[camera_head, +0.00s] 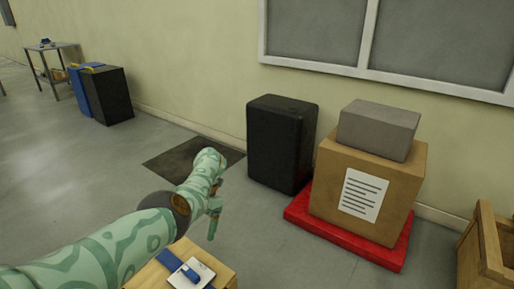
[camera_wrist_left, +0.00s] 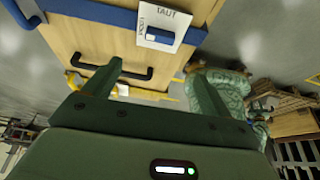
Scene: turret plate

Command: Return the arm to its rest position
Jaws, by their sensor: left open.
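My left arm comes in from the left in the head view, pale green with darker swirls. My left gripper (camera_head: 216,208) is at its end, above the floor just beyond a wooden box. In the left wrist view my left gripper (camera_wrist_left: 160,72) has its two green fingers spread apart with nothing held between them. My right gripper is in neither view.
The wooden box (camera_head: 229,274) has a blue strap and white plate (camera_head: 203,270) on top. A black case (camera_head: 280,145) and a red base (camera_head: 375,252) bearing a cardboard box (camera_head: 400,190) stand at the wall. A wooden crate (camera_head: 490,240) is far right.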

